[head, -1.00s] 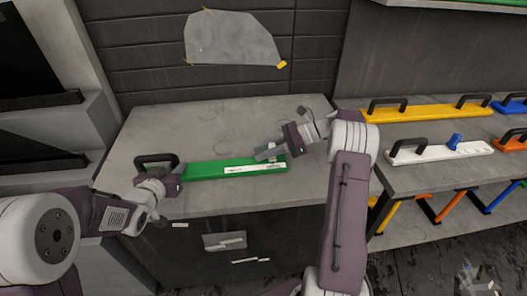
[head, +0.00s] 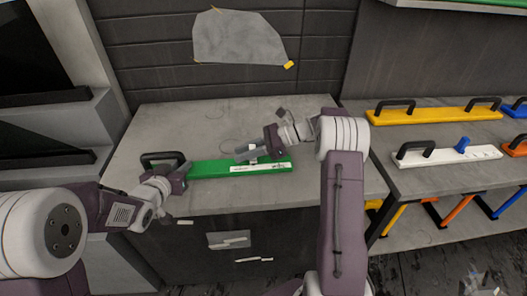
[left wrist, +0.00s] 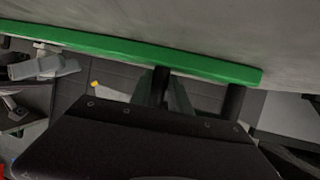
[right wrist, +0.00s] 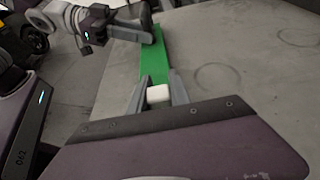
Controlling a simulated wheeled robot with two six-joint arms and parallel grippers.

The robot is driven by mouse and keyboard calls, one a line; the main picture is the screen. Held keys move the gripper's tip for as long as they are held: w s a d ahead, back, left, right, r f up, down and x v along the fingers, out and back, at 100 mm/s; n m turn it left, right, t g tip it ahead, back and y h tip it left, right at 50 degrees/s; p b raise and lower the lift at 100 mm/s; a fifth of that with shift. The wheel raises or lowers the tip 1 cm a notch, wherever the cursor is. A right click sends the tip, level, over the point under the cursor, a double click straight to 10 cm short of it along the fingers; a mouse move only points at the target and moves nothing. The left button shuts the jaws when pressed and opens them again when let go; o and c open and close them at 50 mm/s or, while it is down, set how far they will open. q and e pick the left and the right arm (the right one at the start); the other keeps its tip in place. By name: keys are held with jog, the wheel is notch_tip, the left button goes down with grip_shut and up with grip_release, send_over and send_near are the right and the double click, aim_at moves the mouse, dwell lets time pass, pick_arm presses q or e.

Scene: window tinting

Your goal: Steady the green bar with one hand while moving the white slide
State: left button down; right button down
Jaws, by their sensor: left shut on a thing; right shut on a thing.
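The green bar (head: 215,168) lies flat along the front of the grey counter, with a black handle (head: 160,158) at its left end. A white label strip runs along the front of its right part. My left gripper (head: 181,172) is shut on the handle; the handle's two posts also show in the left wrist view (left wrist: 232,102). The white slide (right wrist: 158,93) is a small white block on the bar, between the fingers of my right gripper (head: 246,153), which is shut on it. In the head view my fingers partly hide the slide.
A side bench at right holds a yellow bar (head: 430,115) and a white bar (head: 445,155) with a blue knob, plus other coloured bars. A grey sheet (head: 240,38) is taped to the back wall. The counter behind the green bar is mostly clear.

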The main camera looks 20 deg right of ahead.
aim_at(232, 162)
pick_arm(q)
jog(key=shift+d+r, duration=0.1)
pick_arm(e)
jog(key=a, duration=0.2)
jog(key=w+a, duration=0.1)
jog(key=a, duration=0.1)
jog(key=shift+w, duration=0.1)
jog(key=c, duration=1.2)
grip_release()
jog(key=v, duration=1.2)
jog(key=shift+d, duration=0.1)
